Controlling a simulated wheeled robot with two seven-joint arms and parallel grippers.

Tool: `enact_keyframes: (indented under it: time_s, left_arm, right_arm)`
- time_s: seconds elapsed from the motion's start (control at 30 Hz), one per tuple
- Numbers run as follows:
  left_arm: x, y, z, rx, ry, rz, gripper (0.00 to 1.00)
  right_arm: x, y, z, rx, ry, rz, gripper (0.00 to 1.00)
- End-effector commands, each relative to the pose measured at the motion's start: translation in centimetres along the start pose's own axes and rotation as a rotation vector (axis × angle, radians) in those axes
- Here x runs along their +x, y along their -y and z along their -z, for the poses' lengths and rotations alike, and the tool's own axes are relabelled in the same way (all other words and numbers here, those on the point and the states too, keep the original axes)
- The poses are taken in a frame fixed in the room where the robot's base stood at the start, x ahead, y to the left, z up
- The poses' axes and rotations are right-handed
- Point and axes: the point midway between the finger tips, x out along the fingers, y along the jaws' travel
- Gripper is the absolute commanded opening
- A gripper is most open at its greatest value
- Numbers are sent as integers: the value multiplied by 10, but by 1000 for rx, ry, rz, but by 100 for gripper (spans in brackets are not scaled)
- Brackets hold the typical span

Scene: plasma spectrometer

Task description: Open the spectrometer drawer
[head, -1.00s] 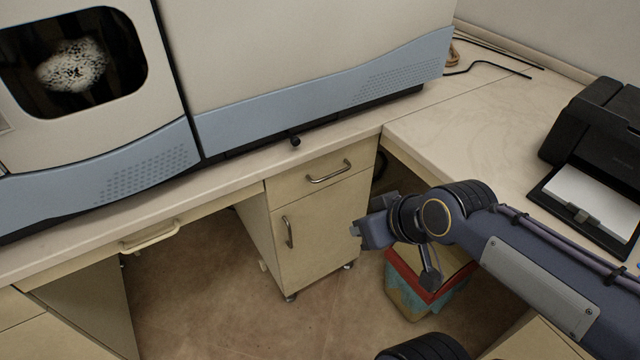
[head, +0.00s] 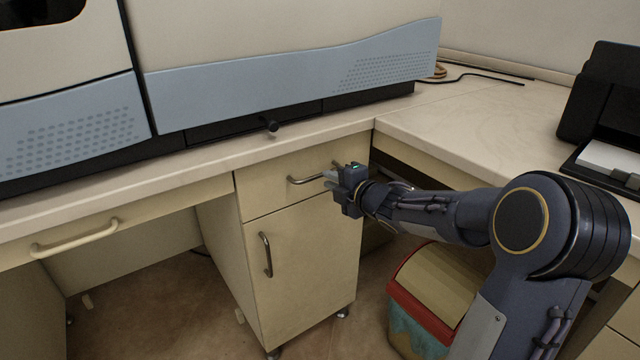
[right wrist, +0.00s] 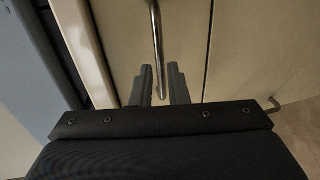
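The drawer (head: 262,195) is the top drawer of the beige cabinet below the bench that bears the spectrometer (head: 290,85). Its front sits flush with the cabinet and it looks shut. Its metal bar handle (head: 303,181) is partly hidden by my right gripper (head: 330,180). In the right wrist view, the handle (right wrist: 156,35) runs between the two fingers of the right gripper (right wrist: 160,82), with a small gap on each side. The fingers are open. The drawer front (right wrist: 185,40) lies just beyond them. My left gripper is not in view.
A cabinet door (head: 310,255) with its own handle (head: 266,254) is below the drawer. A bin (head: 435,285) with a red rim stands on the floor under my right arm. The bench edge (head: 200,163) overhangs the drawer. A black printer (head: 600,110) is at right.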

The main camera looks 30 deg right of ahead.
Motion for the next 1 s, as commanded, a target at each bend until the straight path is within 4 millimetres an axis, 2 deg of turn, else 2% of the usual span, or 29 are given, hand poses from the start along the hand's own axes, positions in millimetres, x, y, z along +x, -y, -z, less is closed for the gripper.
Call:
enact_keyframes:
  time_s: [0.1,0.33,0.67,0.8,1.0]
  left_arm:
    - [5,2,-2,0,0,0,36]
    - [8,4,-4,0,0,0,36]
    - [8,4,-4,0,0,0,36]
    - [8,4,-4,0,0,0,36]
    - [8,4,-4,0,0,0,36]
  right_arm:
    - [22,2,1,2,-2,1,15]
    - [48,1,0,3,0,1,15]
    - [52,0,0,4,1,1,15]
    - [52,0,0,4,1,1,0]
    - [52,0,0,4,1,1,0]
